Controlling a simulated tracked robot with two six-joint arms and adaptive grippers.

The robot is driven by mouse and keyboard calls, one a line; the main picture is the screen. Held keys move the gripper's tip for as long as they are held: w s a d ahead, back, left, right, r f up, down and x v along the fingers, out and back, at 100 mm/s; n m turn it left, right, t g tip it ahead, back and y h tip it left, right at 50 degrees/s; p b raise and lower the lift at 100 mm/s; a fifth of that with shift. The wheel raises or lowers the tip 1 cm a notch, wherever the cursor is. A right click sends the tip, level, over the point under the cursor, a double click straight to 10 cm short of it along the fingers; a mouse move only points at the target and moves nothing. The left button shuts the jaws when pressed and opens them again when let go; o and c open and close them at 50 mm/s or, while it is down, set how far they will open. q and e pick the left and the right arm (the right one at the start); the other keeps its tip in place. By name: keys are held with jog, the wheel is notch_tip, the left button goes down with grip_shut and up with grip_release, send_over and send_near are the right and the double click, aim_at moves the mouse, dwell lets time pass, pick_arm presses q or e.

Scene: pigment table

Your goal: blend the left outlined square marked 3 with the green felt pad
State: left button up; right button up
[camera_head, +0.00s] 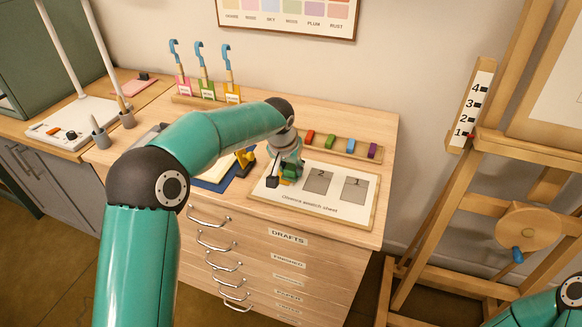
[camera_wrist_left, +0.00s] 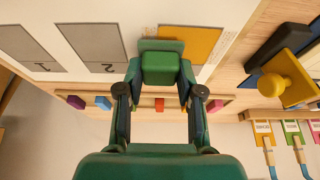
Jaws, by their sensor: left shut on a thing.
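My left gripper (camera_head: 285,176) is over the left end of the white swatch sheet (camera_head: 303,202). In the left wrist view the gripper (camera_wrist_left: 159,78) is shut on the green felt pad (camera_wrist_left: 160,66). The pad's far edge overlaps a yellow-orange filled square (camera_wrist_left: 200,44), the leftmost one in the head view. Its number is hidden. Whether the pad presses on the sheet or hovers just above it, I cannot tell. The squares marked 2 (camera_head: 318,181) and 1 (camera_head: 353,190) are plain grey. My right gripper is outside the frames.
A yellow knobbed pad (camera_head: 245,158) stands left of the sheet by a blue sheet (camera_head: 215,180). A rack of coloured sticks (camera_head: 340,146) lies behind. Several blue-hooked tools (camera_head: 203,70) stand at the back left. A wooden easel (camera_head: 470,160) is at right.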

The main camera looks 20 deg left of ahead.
pick_arm(q)
jog(key=shift+r+p, duration=2.1)
jog(key=shift+r, duration=1)
jog(key=shift+f, duration=0.1)
